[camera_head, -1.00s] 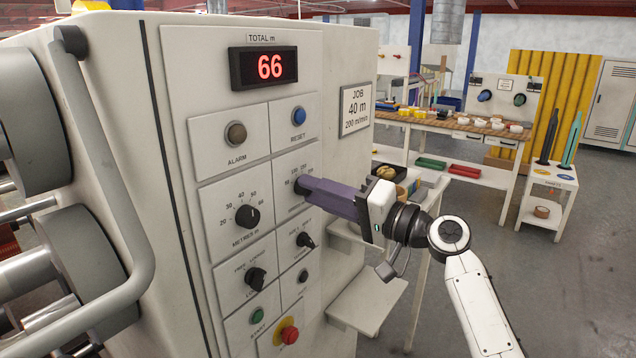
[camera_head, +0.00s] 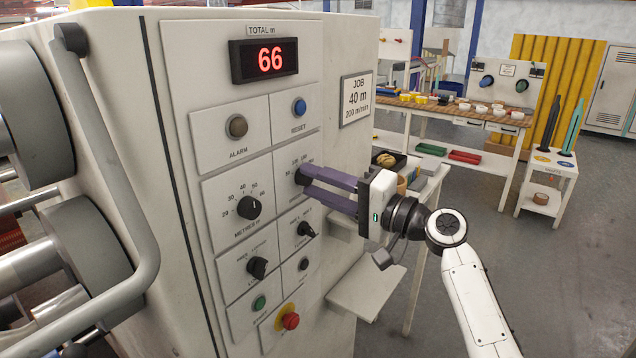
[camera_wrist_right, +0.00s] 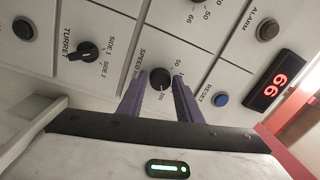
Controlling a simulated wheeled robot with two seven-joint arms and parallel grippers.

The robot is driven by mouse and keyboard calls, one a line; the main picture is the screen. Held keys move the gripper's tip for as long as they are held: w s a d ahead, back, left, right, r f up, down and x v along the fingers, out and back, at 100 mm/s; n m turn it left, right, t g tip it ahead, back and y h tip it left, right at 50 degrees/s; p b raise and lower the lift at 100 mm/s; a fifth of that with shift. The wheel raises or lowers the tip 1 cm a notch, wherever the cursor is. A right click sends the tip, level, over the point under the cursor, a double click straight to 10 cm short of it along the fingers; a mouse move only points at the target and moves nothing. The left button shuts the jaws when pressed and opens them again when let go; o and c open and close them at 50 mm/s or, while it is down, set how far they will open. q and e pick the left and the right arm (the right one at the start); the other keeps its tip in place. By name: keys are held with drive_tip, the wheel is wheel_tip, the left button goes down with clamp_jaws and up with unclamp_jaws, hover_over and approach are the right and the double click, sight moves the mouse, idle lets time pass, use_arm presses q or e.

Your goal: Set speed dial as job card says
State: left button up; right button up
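The speed dial is a black knob on the machine's front panel; it shows in the right wrist view (camera_wrist_right: 160,78) and partly in the head view (camera_head: 300,177). My right gripper (camera_head: 312,178) is at the dial, its two purple fingers on either side of the knob. In the right wrist view the fingers (camera_wrist_right: 160,82) stand apart, with small gaps beside the knob. The dial's pointer direction is unclear, and the fingers hide part of its scale. The job card (camera_head: 356,98) reads 40 m and 200 m/min. My left gripper is not in view.
The red display (camera_head: 264,61) reads 66. The metres dial (camera_head: 249,207), alarm lamp (camera_head: 237,126), blue reset button (camera_head: 299,107), turret knob (camera_head: 306,229), green button (camera_head: 259,303) and red stop button (camera_head: 290,321) share the panel. White shelves (camera_head: 368,293) jut out below my right gripper.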

drive_tip(key=shift+o, duration=1.2)
drive_tip(key=b+v, duration=0.2)
drive_tip(key=v, duration=0.8)
drive_tip(key=shift+d, duration=0.15)
drive_tip(key=shift+s+f, duration=0.1)
drive_tip(key=shift+s, duration=0.05)
drive_tip(key=s+d+f+h, duration=0.2)
drive_tip(key=s+f+h, duration=0.1)
drive_tip(key=f, duration=0.8)
drive_tip(key=s+d+f+h, duration=0.1)
drive_tip(key=s+f+h, duration=0.2)
drive_tip(key=f, duration=0.8)
drive_tip(key=s+d+f+h, duration=0.2)
drive_tip(key=s+f+h, duration=0.15)
drive_tip(key=f, duration=0.75)
drive_tip(key=s+d+f+n+h, duration=0.1)
drive_tip(key=s+f+n, duration=0.1)
drive_tip(key=s+f, duration=0.2)
drive_tip(key=s+d+f+n+g+h, duration=0.1)
drive_tip(key=s+f, duration=0.4)
drive_tip(key=s, duration=0.6)
drive_tip(key=s+d+f+n+g+h, duration=0.1)
drive_tip(key=s+f+n, duration=0.2)
drive_tip(key=s+f, duration=0.2)
drive_tip(key=s, duration=0.2)
drive_tip(key=shift+s+d, duration=0.15)
drive_tip(key=shift+s, duration=0.15)
